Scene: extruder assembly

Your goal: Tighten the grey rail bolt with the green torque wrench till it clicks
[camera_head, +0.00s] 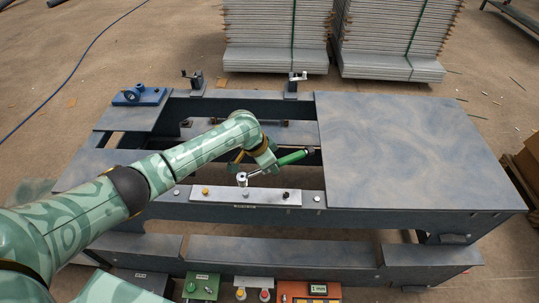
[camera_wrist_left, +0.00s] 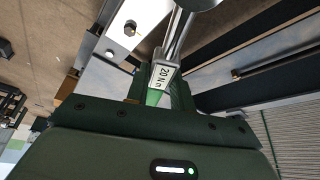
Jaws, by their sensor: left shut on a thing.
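The green torque wrench (camera_head: 293,157) has a green handle, a silver shaft and a silver head. In the left wrist view its white label (camera_wrist_left: 163,77) reads 20 N m. My left gripper (camera_head: 264,163) is shut on the wrench between handle end and head; its fingers also show in the wrist view (camera_wrist_left: 153,95). My right gripper is not in view.
The rail plate lies on the front beam of a dark workbench (camera_head: 420,150) with an open middle. A blue fixture (camera_head: 139,95) stands at the back left. Coloured boxes, one green (camera_head: 202,287) and one orange (camera_head: 309,293), lie at the front. The bench's right top is clear.

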